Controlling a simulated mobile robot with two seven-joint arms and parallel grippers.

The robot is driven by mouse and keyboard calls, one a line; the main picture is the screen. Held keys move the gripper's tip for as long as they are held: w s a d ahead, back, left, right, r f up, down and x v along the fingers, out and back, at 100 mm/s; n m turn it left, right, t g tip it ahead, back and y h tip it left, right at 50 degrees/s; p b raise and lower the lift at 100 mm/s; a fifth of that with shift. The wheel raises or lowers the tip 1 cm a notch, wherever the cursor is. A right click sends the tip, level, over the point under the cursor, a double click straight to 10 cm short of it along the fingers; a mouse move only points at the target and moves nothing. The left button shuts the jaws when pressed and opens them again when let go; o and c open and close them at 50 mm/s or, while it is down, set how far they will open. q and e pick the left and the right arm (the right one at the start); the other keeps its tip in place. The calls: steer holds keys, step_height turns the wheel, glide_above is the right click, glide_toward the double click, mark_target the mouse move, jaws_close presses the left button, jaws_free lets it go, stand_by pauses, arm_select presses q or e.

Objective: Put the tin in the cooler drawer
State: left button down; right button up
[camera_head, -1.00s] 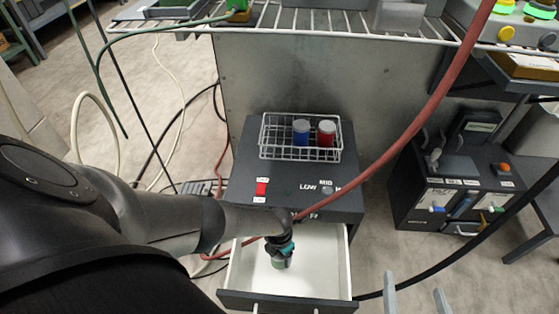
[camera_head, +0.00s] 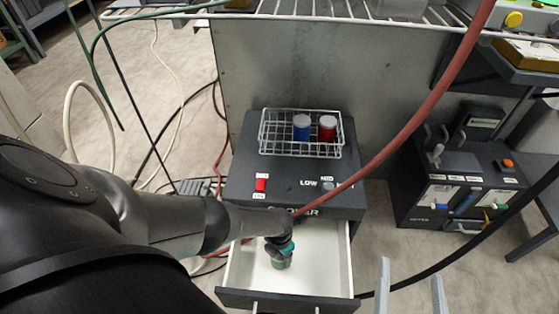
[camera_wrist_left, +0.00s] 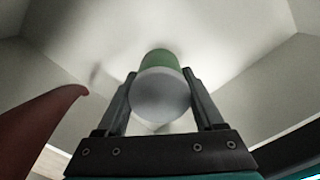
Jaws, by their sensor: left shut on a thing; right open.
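My left gripper (camera_head: 280,254) is inside the open cooler drawer (camera_head: 318,246), a white-lined drawer with a dark front. It is shut on the tin (camera_wrist_left: 160,92), which has a pale lid and a green body. In the left wrist view the tin sits between the two fingers (camera_wrist_left: 160,100), with the pale drawer interior around it. In the head view only a little of the tin (camera_head: 279,264) shows below the gripper. I cannot tell whether it touches the drawer floor. My right gripper (camera_head: 410,285) is open and empty at the bottom right, outside the drawer.
The dark cooler (camera_head: 240,165) carries a wire basket (camera_head: 300,150) with a blue tin (camera_head: 302,128) and a red tin (camera_head: 327,128). A red hose (camera_head: 425,105) crosses in front. A dark control unit (camera_head: 465,180) stands to the right.

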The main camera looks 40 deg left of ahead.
arm_select(q)
steer(key=shift+f, duration=0.5)
jaws_free()
stand_by(0.3)
steer(key=shift+r, duration=0.25)
